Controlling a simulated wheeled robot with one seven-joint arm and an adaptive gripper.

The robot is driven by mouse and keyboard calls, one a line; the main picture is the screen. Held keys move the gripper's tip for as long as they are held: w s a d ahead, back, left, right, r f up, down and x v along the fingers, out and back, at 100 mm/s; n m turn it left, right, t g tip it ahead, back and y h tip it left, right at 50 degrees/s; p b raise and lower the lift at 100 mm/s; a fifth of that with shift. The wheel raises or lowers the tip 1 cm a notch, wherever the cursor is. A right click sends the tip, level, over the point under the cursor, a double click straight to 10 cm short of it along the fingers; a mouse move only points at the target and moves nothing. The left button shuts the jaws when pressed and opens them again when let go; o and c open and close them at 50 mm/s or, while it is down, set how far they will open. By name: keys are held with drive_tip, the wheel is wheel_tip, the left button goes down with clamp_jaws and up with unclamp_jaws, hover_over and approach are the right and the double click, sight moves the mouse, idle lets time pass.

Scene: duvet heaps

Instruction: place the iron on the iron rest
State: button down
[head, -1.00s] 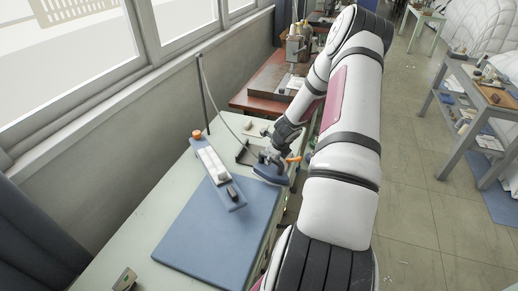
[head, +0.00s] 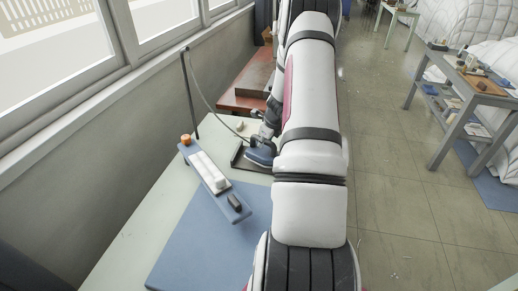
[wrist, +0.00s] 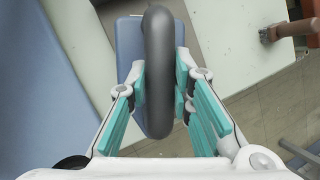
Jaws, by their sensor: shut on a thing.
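The iron (head: 260,155) has a blue body and a dark grey, rounded handle. In the wrist view my gripper (wrist: 160,85) has its teal pads closed on both sides of the iron's handle (wrist: 158,50), with the blue body below. In the head view my gripper (head: 268,134) is partly hidden by my arm. The iron rest (head: 238,158) is a dark, flat tray on the table. The iron appears over its right part and hides some of it. I cannot tell whether they touch.
A blue mat (head: 205,245) covers the table's near part. A narrow blue board (head: 186,152) with a white strip and orange knob lies left of the rest. A thin pole (head: 188,95) with a hanging cord stands behind. A reddish-brown table (head: 240,95) stands beyond.

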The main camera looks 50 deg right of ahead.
drive_tip(key=w+d+b, duration=0.1)
drive_tip(key=w, duration=0.1)
drive_tip(key=w+d+b, duration=0.1)
drive_tip(key=d+b, duration=0.1)
drive_tip(key=shift+w+d+f, duration=0.15)
drive_tip(key=shift+w+d, duration=0.05)
drive_tip(key=shift+w, duration=0.2)
drive_tip(key=shift+f, duration=1.7)
drive_tip(key=c, duration=1.4)
unclamp_jaws()
drive_tip(key=shift+a+f, duration=0.1)
drive_tip(key=shift+s, duration=0.1)
drive_tip(key=b+v, duration=0.1)
drive_tip(key=v, duration=1.1)
